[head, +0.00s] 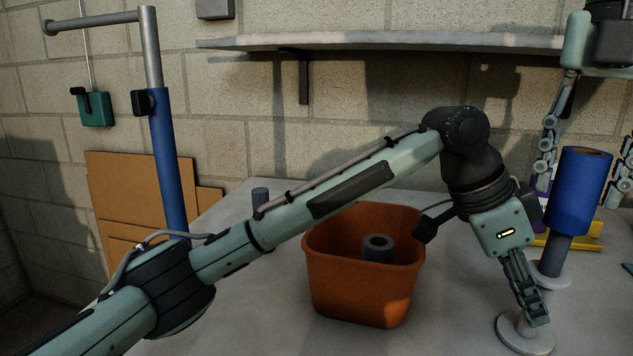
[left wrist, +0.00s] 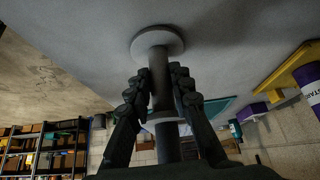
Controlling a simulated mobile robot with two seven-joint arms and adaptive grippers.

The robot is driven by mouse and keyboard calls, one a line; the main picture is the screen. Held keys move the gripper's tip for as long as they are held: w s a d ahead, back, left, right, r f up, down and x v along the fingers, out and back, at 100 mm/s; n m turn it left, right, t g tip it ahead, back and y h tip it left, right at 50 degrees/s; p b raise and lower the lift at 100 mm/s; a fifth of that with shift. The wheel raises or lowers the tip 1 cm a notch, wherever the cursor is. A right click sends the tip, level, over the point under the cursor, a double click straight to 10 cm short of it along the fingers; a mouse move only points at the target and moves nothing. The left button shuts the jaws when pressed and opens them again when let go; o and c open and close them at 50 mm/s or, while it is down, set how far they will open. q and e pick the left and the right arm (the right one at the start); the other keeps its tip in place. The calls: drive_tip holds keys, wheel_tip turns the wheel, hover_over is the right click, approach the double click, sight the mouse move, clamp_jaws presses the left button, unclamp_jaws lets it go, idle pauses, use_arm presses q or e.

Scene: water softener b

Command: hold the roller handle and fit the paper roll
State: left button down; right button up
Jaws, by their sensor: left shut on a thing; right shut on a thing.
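The roller handle (head: 558,258) is a grey post with a round flange and a disc foot on the table, at the right of the head view. My left gripper (head: 535,312) is shut on its lower part, between flange and foot. The left wrist view shows the fingers (left wrist: 160,90) on both sides of the dark post, with the disc foot (left wrist: 155,42) beyond. A blue roll (head: 576,195) with a brown hollow top stands around the upper post, tilted slightly. Grey post shows between roll and flange. My right gripper (head: 583,170) is shut on the blue roll from above, one finger each side.
An orange bin (head: 362,285) holding a grey hollow roll (head: 377,248) stands left of the handle, beneath my left arm. A small grey cylinder (head: 260,197) stands behind. Yellow and purple items (left wrist: 290,75) lie near the handle. A shelf (head: 390,41) crosses the back wall.

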drive_tip(key=shift+f, duration=0.15)
idle(0.3)
drive_tip(key=shift+f, duration=0.65)
drive_tip(key=shift+r, duration=0.8)
drive_tip(key=shift+f, duration=0.1)
idle(0.8)
drive_tip(key=shift+f, duration=0.65)
